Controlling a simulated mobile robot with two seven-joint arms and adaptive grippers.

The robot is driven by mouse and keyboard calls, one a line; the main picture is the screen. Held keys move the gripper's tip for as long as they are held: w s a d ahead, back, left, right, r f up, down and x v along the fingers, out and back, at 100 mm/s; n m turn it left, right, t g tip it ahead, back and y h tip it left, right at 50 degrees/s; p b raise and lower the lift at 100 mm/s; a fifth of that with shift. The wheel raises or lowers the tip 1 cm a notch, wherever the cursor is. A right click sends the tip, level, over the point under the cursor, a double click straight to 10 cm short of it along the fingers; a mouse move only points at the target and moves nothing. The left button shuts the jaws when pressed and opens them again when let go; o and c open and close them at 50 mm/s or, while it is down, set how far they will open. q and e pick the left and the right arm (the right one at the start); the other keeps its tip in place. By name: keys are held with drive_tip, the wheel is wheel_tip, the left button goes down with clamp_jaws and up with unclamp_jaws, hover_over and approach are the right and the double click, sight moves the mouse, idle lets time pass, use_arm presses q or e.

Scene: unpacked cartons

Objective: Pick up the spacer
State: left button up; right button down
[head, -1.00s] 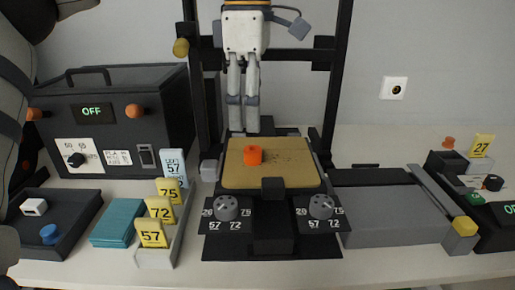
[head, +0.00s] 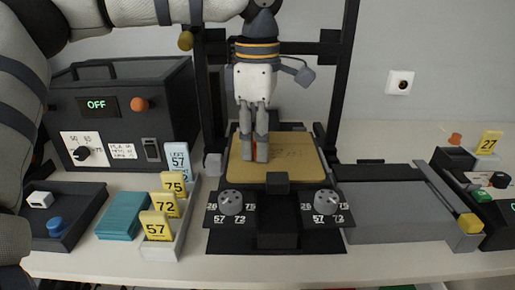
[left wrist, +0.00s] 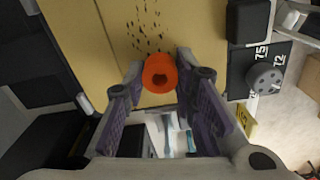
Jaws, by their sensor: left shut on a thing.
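The spacer is a short orange cylinder (left wrist: 158,68) with a dark hole in its end. In the left wrist view it sits between my fingertips. My left gripper (head: 255,157) comes down from above over the tan bed (head: 299,170) of the black-framed machine, fingers pointing down. The left gripper also shows in the left wrist view (left wrist: 160,80), shut on the spacer. My right gripper is not in view.
Two grey knobs (head: 231,202) (head: 327,202) stand at the bed's front. Black uprights (head: 340,90) flank the bed. A dark control box (head: 120,115), teal block (head: 122,215) and yellow number cards (head: 156,225) are on the left. A grey flat unit (head: 395,205) is on the right.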

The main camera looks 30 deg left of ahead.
use_arm(q)
wheel_tip(320, 180, up, 3)
drive_tip(key=shift+f, duration=0.1)
drive_tip(key=s+d+r, duration=0.9)
drive_tip(key=d+r, duration=0.1)
drive_tip(key=shift+s+d, duration=0.15)
drive_tip(key=shift+s, duration=0.1)
